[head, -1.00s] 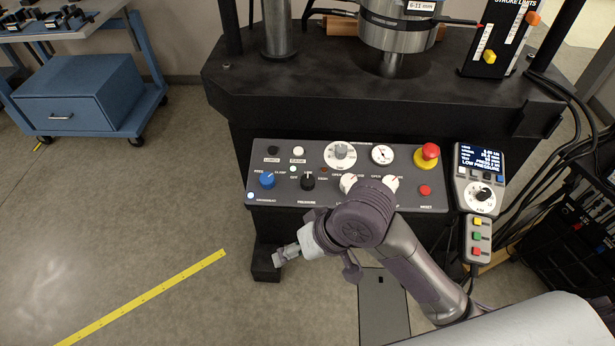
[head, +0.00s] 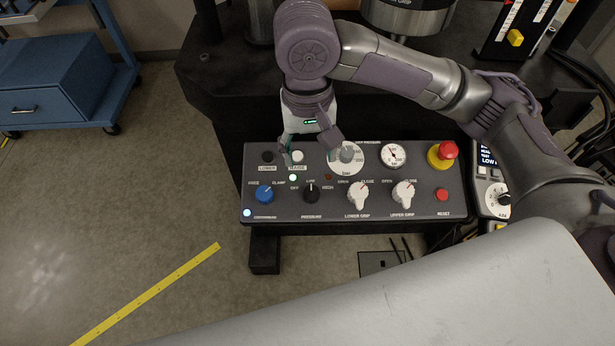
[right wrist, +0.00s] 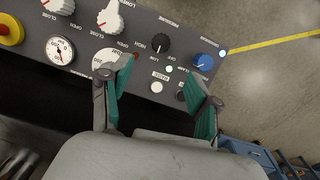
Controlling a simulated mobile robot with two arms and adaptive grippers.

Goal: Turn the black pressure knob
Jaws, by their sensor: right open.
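The black pressure knob (head: 311,193) is on the grey control panel (head: 430,207), between the blue knob and the white grip knobs. Its white mark appears to point up toward LOW. In the right wrist view, the black knob (right wrist: 160,43) lies beyond the gap between the fingertips. My right gripper (head: 308,148) is open and empty, over the panel's back edge near the raise button, apart from the knob. Its teal-padded fingers also show spread in the right wrist view (right wrist: 158,76). My left gripper is out of view.
A red emergency button (head: 447,150) is at the right. The black machine table (head: 215,85) stands behind the panel.

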